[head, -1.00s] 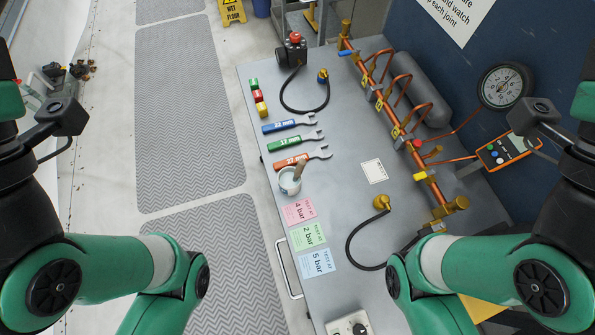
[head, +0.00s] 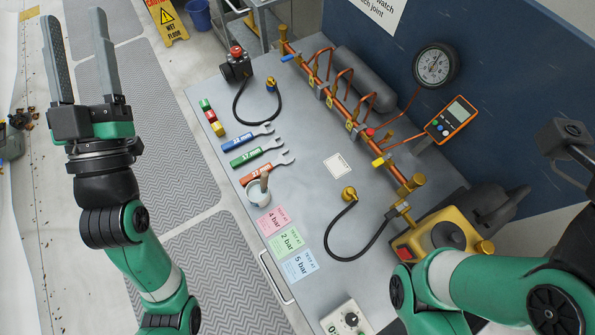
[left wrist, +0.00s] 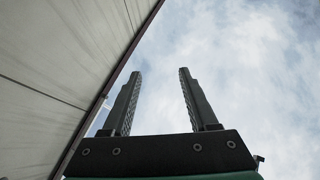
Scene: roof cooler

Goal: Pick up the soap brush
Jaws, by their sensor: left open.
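A soap brush (head: 265,181) with a brown handle stands tilted in a small white pot (head: 258,197) on the left part of the grey bench. Its bristle end is hidden inside the pot. My left gripper (head: 76,22) is raised at the left of the head view, fingers pointing up, open and empty. It is well left of the bench and apart from the brush. In the left wrist view its two fingers (left wrist: 161,75) are spread against the sky, with no brush in view. My right arm is at the right, but its fingers are out of frame.
A copper pipe rig (head: 345,110) runs along the back of the bench. A black hose (head: 333,240) lies to the right.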

